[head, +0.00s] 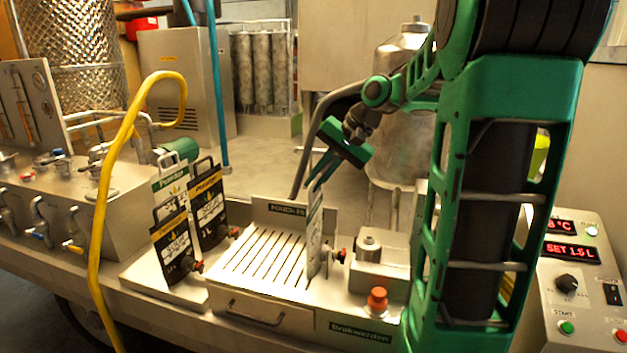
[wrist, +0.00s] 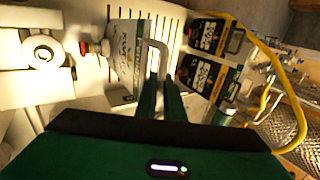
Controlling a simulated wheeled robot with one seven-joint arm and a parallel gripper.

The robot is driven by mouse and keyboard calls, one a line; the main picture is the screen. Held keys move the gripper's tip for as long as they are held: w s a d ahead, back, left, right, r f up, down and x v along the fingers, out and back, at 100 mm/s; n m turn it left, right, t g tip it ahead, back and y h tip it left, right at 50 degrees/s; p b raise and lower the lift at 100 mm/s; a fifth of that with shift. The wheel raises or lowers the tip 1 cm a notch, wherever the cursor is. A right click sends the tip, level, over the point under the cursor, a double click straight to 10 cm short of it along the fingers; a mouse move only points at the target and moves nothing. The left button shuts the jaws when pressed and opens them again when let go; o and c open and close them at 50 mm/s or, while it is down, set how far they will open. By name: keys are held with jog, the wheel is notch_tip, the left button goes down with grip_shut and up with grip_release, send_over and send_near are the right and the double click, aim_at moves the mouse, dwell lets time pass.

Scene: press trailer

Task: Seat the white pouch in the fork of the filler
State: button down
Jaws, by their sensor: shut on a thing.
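My gripper (head: 322,172) is shut on the handle of a white pouch (head: 315,235). The pouch hangs upright, seen nearly edge-on, at the right end of the slotted grate. Its red tap (head: 341,254) points right, towards the steel filler block (head: 378,268) with a round knob on top. In the wrist view the pouch (wrist: 126,58) is ahead of the fingers (wrist: 160,95), its red tap (wrist: 84,47) close to the filler (wrist: 42,52). I cannot make out the fork clearly, nor whether the tap's neck sits in it.
Another white pouch (head: 170,180) and two black pouches (head: 208,200) stand on a rack to the left. The slotted grate (head: 262,258) is bare. A yellow hose (head: 120,130) loops at left. An orange-red button (head: 377,298) and a control panel (head: 580,285) are at right.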

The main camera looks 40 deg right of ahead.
jog(key=c, duration=1.8)
grip_release()
jog(key=v, duration=1)
jog(key=shift+r, duration=0.35)
jog(key=shift+s+d, duration=0.1)
jog(key=shift+s, duration=0.05)
jog(key=s+a+f+n+g+h, duration=0.2)
jog(key=s+a+f, duration=0.3)
jog(key=s+f, duration=0.45)
jog(key=s+a+f+n+g+h, duration=0.1)
jog(key=s+f+n+g+h, duration=0.1)
jog(key=s+f, duration=0.9)
jog(key=s+g, duration=0.1)
jog(key=s, duration=0.2)
jog(key=shift+s+f+g, duration=0.3)
jog(key=shift+f, duration=0.05)
